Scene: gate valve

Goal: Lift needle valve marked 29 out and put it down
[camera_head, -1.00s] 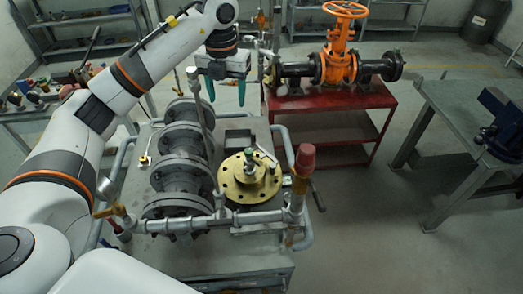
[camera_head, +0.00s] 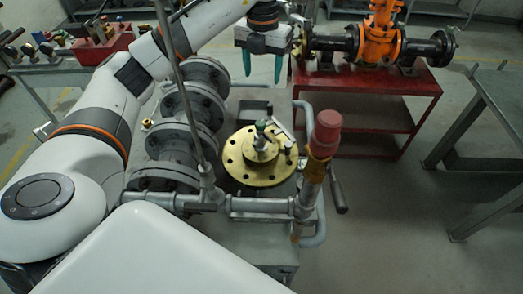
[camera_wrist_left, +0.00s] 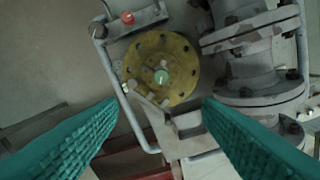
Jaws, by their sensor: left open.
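A small valve with a green top (camera_head: 260,138) stands upright in the middle of a round brass flange (camera_head: 238,172) on the grey bench. I cannot read a number on it. From above, its round green top (camera_wrist_left: 161,77) shows in the left wrist view, centred on the brass flange (camera_wrist_left: 178,48). My left gripper (camera_head: 263,72) is open and empty, with teal fingers pointing down, above and beyond the flange. In the left wrist view its fingers (camera_wrist_left: 160,108) are spread wide, with the valve seen between and beyond their tips. My right gripper is not in view.
Grey flanged pipework (camera_head: 172,145) stands left of the brass flange. A pipe with a red cap (camera_head: 326,128) rises close on its right. A dark square tray (camera_head: 250,108) and a grey bracket (camera_wrist_left: 178,130) lie near the flange. A red cart (camera_head: 385,110) holds an orange valve (camera_head: 380,42).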

